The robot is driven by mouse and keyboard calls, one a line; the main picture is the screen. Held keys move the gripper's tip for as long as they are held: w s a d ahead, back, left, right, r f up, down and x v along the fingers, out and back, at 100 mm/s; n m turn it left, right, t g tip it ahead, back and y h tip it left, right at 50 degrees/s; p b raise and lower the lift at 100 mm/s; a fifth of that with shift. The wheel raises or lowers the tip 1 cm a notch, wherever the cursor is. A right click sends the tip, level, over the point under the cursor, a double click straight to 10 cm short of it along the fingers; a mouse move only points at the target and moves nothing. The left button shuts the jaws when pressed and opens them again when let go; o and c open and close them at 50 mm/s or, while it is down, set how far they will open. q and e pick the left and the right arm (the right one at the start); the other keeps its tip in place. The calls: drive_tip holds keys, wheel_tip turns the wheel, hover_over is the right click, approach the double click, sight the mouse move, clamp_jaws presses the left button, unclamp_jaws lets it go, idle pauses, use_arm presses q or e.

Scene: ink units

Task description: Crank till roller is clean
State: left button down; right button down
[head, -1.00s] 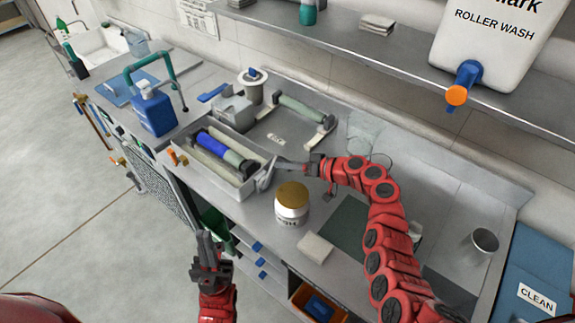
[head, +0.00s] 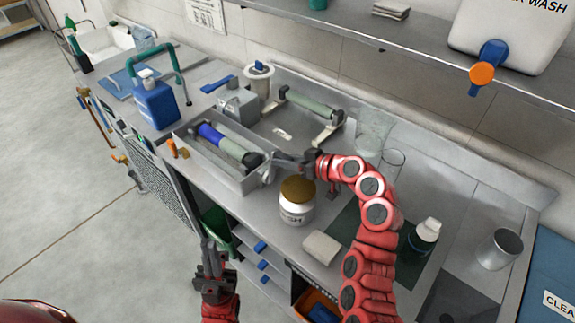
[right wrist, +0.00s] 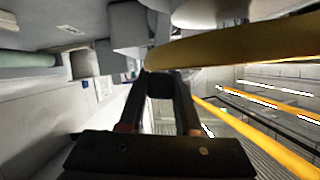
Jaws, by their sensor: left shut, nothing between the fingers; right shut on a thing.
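The wash tray (head: 178,133) is a grey open box on the counter. A roller lies lengthwise in it, with a blue-inked part (head: 209,133) at its left and a grey-green part (head: 235,150) at its right. My right gripper (head: 277,160) is at the tray's right end, shut on the crank handle; the fingers largely hide the handle. In the right wrist view the fingers close on a small dark grip (right wrist: 160,84). My left gripper (head: 212,250) is shut and empty, in front of the counter, apart from the tray.
A gold-lidded jar (head: 297,203) stands close below my right gripper. A grey pad (head: 321,248) lies nearer the front edge. A blue pump bottle (head: 156,104) stands left of the tray. Another roller (head: 311,103) rests on a stand behind.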

drive_tip(key=shift+s+a, duration=0.1)
drive_tip(key=shift+s, duration=0.05)
idle(0.4)
drive_tip(key=c, duration=0.6)
unclamp_jaws()
drive_tip(key=b+v, duration=0.2)
drive_tip(key=v, duration=0.5)
drive_tip(key=shift+s+d+b, duration=0.15)
drive_tip(key=shift+d+b, duration=0.25)
drive_tip(key=p+v, duration=0.1)
drive_tip(key=v, duration=0.8)
drive_tip(key=shift+s+r, duration=0.25)
drive_tip(key=shift+s, duration=0.05)
